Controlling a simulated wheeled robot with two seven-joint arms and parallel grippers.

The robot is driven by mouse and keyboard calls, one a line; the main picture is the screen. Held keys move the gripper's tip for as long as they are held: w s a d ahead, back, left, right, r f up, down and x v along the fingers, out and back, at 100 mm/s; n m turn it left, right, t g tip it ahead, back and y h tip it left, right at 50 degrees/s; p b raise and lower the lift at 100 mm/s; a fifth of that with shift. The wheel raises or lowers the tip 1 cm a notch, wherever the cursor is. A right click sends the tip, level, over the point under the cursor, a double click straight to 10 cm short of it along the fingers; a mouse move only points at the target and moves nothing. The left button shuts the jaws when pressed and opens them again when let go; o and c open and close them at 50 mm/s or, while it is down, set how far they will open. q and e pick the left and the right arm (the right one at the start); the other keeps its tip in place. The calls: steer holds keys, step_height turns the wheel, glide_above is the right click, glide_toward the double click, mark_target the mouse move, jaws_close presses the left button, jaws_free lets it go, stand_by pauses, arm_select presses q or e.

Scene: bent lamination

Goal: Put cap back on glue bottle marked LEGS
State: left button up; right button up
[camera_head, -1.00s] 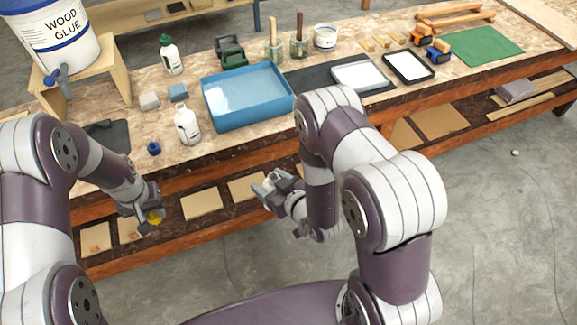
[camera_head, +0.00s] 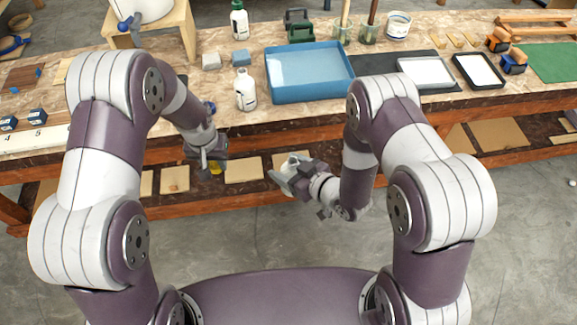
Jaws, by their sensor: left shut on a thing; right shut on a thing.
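My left gripper (camera_head: 214,162) hangs in front of the bench's front edge, shut on a small yellow thing (camera_head: 216,167) that looks like a cap. My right gripper (camera_head: 284,178) is at about the same height to the right, shut on a white thing (camera_head: 291,162) that looks like a bottle, mostly hidden by the fingers. The two grippers are apart. A white bottle (camera_head: 245,92) stands upright on the bench beside the blue tray. Another white bottle with a green top (camera_head: 239,20) stands further back. I cannot read LEGS on any bottle.
A small blue item (camera_head: 209,107) is partly behind my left arm. The lower shelf (camera_head: 390,152) lies behind the grippers. Open floor lies at the right.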

arm_select(q)
steer(key=w+d+r+m, duration=0.2)
steer(key=d+r, duration=0.1)
steer(key=d, duration=0.4)
step_height(320, 180, up, 10)
steer(key=m+g, duration=0.2)
steer(key=m, duration=2.2)
glide_above(295, 162)
steer(key=shift+w+a+r+h, duration=0.1)
steer(key=shift+w+a+h, duration=0.15)
steer(key=shift+h, duration=0.15)
steer(key=shift+m, duration=0.4)
steer(key=shift+f, duration=2)
